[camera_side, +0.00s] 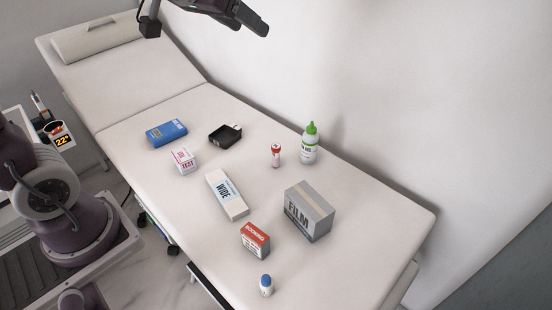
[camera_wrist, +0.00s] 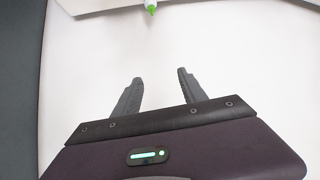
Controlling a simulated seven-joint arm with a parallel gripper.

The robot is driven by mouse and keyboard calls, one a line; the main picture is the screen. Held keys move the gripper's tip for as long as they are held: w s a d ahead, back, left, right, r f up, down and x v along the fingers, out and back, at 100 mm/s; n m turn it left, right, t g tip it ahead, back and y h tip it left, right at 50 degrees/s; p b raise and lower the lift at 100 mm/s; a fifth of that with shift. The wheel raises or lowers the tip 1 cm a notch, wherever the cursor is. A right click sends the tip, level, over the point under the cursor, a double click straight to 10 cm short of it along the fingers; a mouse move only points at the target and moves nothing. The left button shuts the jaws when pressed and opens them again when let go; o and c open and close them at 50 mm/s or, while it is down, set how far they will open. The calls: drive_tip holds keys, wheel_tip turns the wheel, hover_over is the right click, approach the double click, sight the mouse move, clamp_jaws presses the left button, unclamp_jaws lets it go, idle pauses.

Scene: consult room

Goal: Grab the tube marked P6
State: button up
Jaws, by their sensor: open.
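A small red and white cylinder (camera_side: 276,154) stands on the padded couch (camera_side: 120,110), left of a green-capped bottle (camera_side: 309,143). A small white tube with a blue cap (camera_side: 266,285) stands near the front edge. I cannot read P6 on either of them. My gripper (camera_wrist: 160,76) is open and empty in the wrist view, with bare white surface between and beyond its fingers. In the side view, part of my arm's end shows at the top edge, high above the couch and away from both small items.
On the couch are a blue box (camera_side: 166,134), a black tray (camera_side: 225,136), a small white-pink box (camera_side: 183,161), a long WIDE box (camera_side: 226,195), a red-white box (camera_side: 255,240) and a grey FILM box (camera_side: 309,211). A wall (camera_side: 440,110) runs behind. A green tip (camera_wrist: 152,9) shows in the wrist view.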

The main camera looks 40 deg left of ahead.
drive_tip(key=w+a+f+n+t+y, duration=0.15)
drive_tip(key=w+a, duration=0.35)
drive_tip(key=w, duration=0.5)
drive_tip(key=t, duration=0.1)
hover_over(273, 155)
drive_tip(key=s, duration=0.2)
wheel_tip(273, 155, down, 5)
drive_tip(key=shift+t+y, duration=0.25)
drive_tip(key=shift+y, duration=0.1)
drive_tip(key=f, duration=3.9)
drive_tip(key=shift+s+d+f, duration=0.25)
drive_tip(key=shift+d+f, duration=0.05)
drive_tip(key=shift+d, duration=0.1)
drive_tip(key=x, duration=0.6)
drive_tip(key=shift+w+r, duration=0.1)
drive_tip(key=shift+w, duration=0.55)
clamp_jaws()
